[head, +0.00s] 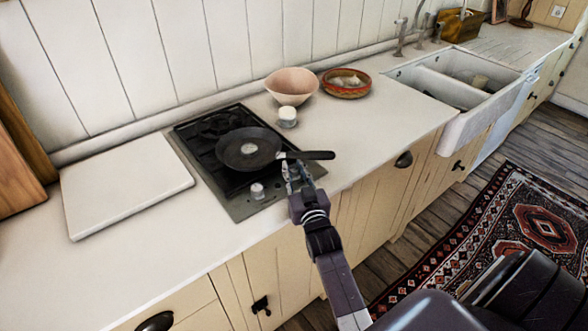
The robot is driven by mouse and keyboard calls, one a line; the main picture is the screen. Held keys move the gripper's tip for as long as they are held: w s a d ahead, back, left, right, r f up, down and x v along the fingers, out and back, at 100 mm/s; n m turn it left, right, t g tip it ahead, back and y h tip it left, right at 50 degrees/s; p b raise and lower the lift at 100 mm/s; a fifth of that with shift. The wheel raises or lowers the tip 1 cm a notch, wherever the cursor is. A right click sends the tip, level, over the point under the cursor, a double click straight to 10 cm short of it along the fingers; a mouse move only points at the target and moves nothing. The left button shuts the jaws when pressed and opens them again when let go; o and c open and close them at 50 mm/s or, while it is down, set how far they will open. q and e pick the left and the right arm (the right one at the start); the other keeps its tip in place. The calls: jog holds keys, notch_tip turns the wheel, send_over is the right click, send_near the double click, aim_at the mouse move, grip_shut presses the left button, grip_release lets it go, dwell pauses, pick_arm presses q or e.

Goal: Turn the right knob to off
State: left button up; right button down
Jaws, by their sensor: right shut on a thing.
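The black stove top (240,210) is set in the white counter, with a grey front strip. The left knob (257,191), pale and small, stands free on that strip. My right gripper (294,177) reaches in from the front and is shut on the right knob, at the strip's right end. The fingers mostly hide this knob, so its angle cannot be told. My left gripper is out of view.
A dark frying pan (247,149) sits on the stove, its handle (308,155) reaching right just behind my right gripper. A white board (125,182) lies left. A pink bowl (292,84), white jar (288,117) and red bowl (345,83) stand behind. The sink (455,90) is right.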

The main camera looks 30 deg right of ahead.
aim_at(296, 172)
jog(key=c, duration=2)
grip_release()
jog(key=shift+r, duration=0.2)
jog(key=o, duration=0.3)
jog(key=shift+f, duration=0.1)
jog(key=shift+o, duration=0.2)
jog(key=shift+v, duration=3.8)
